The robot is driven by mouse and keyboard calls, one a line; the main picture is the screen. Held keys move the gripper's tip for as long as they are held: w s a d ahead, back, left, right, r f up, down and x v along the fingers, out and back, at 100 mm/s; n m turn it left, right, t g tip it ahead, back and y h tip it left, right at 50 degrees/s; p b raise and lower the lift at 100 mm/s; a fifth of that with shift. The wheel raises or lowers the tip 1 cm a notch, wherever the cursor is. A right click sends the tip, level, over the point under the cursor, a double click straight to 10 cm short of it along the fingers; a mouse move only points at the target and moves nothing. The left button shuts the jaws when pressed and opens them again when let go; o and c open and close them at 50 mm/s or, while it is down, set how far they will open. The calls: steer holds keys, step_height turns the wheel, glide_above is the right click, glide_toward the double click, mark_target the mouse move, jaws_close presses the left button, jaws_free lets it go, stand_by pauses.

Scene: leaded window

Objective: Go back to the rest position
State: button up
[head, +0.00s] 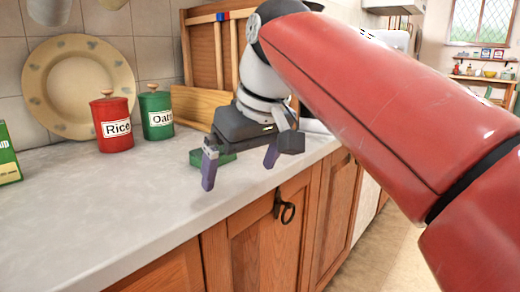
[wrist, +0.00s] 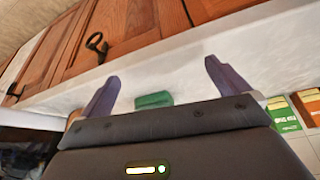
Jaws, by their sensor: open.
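My gripper (head: 240,172) hangs at the end of my red arm, over the front part of the counter, with its two purple fingers spread apart and nothing between them. In the wrist view the open fingers (wrist: 166,88) point toward the counter's front edge and the cabinet doors. A small green object (head: 214,158) sits on the counter behind my gripper and is partly hidden by it. It also shows in the wrist view (wrist: 154,100), between the fingers in the picture but apart from them.
The pale counter (head: 90,215) is mostly clear at the front left. A red Rice canister (head: 113,125), a green Oats canister (head: 156,115) and a large plate (head: 60,80) stand at the back. A green box (head: 8,158) stands at the far left. Wooden cabinets (head: 265,240) lie below.

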steer(key=s+d+f+m+h, duration=0.1)
steer(key=s+d+f+m, duration=0.1)
steer(key=s+d+f, duration=0.2)
steer(key=s+d+f+m+t+h, duration=0.1)
steer(key=s+d+f+m, duration=0.2)
steer(key=d+f, duration=0.5)
steer(key=s+d+f+m+t, duration=0.1)
steer(key=s+d+f, duration=0.4)
steer(key=f, duration=0.8)
steer(key=shift+s+d+f+m+h, duration=0.25)
steer(key=shift+s+d+m+h, duration=0.25)
steer(key=shift+m, duration=0.4)
steer(key=shift+w, duration=0.15)
